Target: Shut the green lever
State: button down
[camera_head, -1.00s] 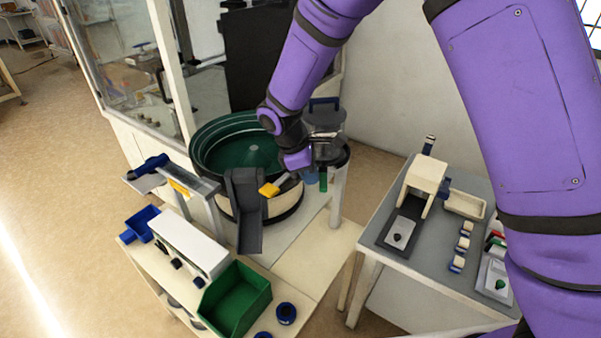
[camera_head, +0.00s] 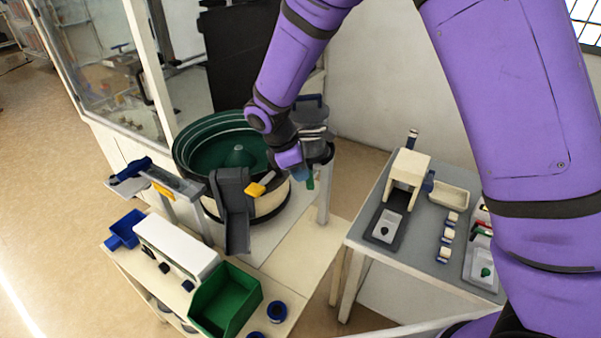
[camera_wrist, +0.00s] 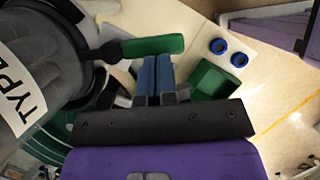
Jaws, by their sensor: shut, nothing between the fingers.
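The green lever (camera_wrist: 150,46) shows in the wrist view as a flat green handle on a dark pivot beside the clear canister (camera_wrist: 25,75) labelled "TYPE". In the head view the lever (camera_head: 310,178) hangs down below the dark hopper (camera_head: 312,130). My gripper (camera_wrist: 157,62) has its blue fingers together and empty. The fingertips lie right by the lever's long edge in the wrist view; I cannot tell whether they touch it. In the head view my gripper (camera_head: 300,174) is just left of the lever, partly hidden by my wrist.
The green bowl feeder (camera_head: 215,150) and dark chute (camera_head: 233,215) stand left of my gripper, with a yellow handle (camera_head: 260,187) close by. A green bin (camera_head: 245,312) is at the front. A grey table (camera_head: 415,250) with a cream stand (camera_head: 408,170) is at right.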

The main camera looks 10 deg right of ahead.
jog(key=v, duration=1)
jog(key=s+d+r+m+y, duration=0.1)
jog(key=s+d+r+m, duration=0.25)
jog(key=d+r, duration=0.45)
jog(key=s+d+r+m+t+y, duration=0.3)
jog(key=s+d+r+m, duration=0.65)
jog(key=s+d, duration=0.45)
jog(key=s+d+m+t, duration=0.2)
jog(key=s+d+m, duration=0.2)
jog(key=s, duration=0.4)
jog(key=shift+s+d+r+m, duration=0.2)
jog(key=shift+d+r+m, duration=0.1)
